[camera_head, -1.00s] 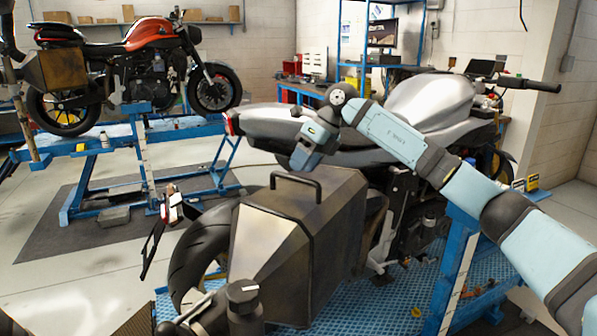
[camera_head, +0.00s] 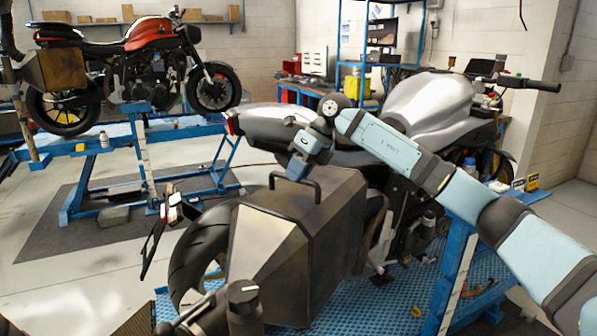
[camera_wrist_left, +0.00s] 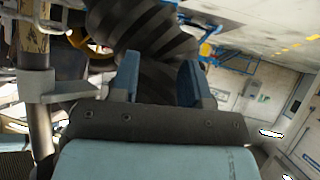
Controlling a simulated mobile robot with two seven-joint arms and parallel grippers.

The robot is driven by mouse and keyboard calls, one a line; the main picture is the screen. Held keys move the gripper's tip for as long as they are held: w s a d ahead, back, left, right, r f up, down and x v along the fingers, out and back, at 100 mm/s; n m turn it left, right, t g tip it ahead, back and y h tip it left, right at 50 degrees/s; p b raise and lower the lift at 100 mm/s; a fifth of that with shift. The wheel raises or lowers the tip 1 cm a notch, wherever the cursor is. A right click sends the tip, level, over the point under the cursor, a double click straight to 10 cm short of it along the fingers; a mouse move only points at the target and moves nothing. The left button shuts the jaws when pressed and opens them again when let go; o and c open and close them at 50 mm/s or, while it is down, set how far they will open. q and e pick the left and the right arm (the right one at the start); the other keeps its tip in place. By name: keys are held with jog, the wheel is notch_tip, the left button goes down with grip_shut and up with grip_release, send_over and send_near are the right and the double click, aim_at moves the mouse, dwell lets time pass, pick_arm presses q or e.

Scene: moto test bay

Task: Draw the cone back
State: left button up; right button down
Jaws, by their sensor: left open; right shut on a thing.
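I cannot make out a cone for certain; a small orange thing (camera_head: 416,312) on the blue platform is too small to identify. A dark metal side case (camera_head: 320,235) with a black top handle (camera_head: 310,184) stands beside the silver motorcycle (camera_head: 430,98). My right gripper (camera_head: 296,172) is down at the handle and shut on it, though its fingertips are hard to see. In the left wrist view my left gripper (camera_wrist_left: 158,80) is open, its two blue fingers apart, with a dark ribbed tyre (camera_wrist_left: 150,28) behind and between them.
The motorcycle's rear wheel (camera_head: 195,250) is left of the case. The blue lift platform (camera_head: 380,300) lies beneath. An orange motorcycle (camera_head: 150,35) stands on another blue lift at the back left. Open floor (camera_head: 60,280) lies at the left.

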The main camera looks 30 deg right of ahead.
pick_arm(q)
jog(key=shift+a+f, duration=0.15)
jog(key=shift+a, duration=0.05)
pick_arm(e)
jog(key=s+a, duration=0.6)
jog(key=a, duration=0.6)
jog(key=shift+s, duration=0.35)
pick_arm(q)
jog(key=shift+d, duration=0.1)
pick_arm(e)
jog(key=shift+a, duration=0.15)
jog(key=c, duration=1.2)
grip_release()
jog(key=shift+o, duration=0.5)
jog(key=shift+s+a+r, duration=0.1)
jog(key=shift+a, duration=0.05)
